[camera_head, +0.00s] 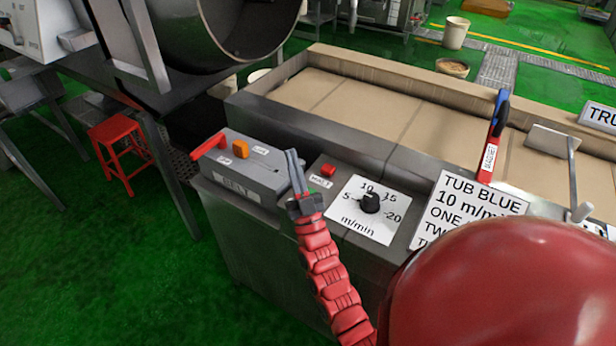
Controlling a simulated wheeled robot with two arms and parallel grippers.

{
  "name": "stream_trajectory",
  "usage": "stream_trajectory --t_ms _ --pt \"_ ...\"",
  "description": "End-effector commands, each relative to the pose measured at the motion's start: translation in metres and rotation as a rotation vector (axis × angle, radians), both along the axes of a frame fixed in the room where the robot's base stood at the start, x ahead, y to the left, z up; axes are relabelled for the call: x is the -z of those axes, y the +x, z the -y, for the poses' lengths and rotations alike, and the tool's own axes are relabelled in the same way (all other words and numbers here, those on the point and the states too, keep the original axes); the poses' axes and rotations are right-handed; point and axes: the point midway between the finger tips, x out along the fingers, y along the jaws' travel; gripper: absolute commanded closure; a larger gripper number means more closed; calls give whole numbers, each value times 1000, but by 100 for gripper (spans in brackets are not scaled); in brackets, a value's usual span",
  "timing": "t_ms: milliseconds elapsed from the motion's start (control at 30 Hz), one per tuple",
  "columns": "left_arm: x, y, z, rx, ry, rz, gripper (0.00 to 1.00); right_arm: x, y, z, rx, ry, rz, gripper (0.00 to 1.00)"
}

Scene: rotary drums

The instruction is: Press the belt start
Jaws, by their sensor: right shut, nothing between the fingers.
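The belt control box (240,182) is a grey box labelled BELT on the near left corner of the steel bench. On its top are an orange button (240,149), small white labels and a red flap or lever (209,146) at the left end. My right gripper (292,153) is shut and empty, its fingers pointing up at the right end of the box in the picture. I cannot tell whether it touches the box. The orange button lies left of the fingertips and is not covered. My left gripper is not in view.
Right of my gripper are a small red button (328,170) and a speed dial (370,202) marked m/min. A belt (350,100) runs behind. A sign (470,205), a red-and-blue tool (492,140) and a scraper (552,140) are further right. A red stool (125,150) stands left.

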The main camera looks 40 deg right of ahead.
Motion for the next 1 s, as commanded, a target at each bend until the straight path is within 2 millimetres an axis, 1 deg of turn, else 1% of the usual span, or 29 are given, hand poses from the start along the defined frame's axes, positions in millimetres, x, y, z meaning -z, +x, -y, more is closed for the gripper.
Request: stream_trajectory --t_ms 33,100,200,300,367,467,500,567,600,700,833,900,1000 --pt "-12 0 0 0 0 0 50 -18 19 18 22 -1 -71 100" --pt "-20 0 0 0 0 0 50 -24 48 40 36 -7 -214 100" --pt "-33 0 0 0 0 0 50 -33 79 59 29 -43 -418 100" --pt "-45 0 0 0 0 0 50 -34 98 67 -3 -112 -635 100" --pt "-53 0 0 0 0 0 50 -31 103 66 -31 -170 -769 100" --pt "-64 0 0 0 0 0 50 -21 97 64 -79 -291 -990 100" --pt "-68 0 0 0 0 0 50 -15 91 62 -100 -343 -1076 100" --pt "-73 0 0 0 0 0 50 -7 78 61 -126 -419 -1195 100" --pt "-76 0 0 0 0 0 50 -1 69 61 -144 -466 -1268 100" --pt "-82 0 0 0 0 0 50 14 44 62 -180 -561 -1418 100" --pt "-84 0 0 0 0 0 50 24 23 65 -206 -637 -1528 100" --pt "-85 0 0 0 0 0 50 27 18 65 -213 -654 -1555 100" --pt "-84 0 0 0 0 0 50 29 15 66 -217 -659 -1566 100"
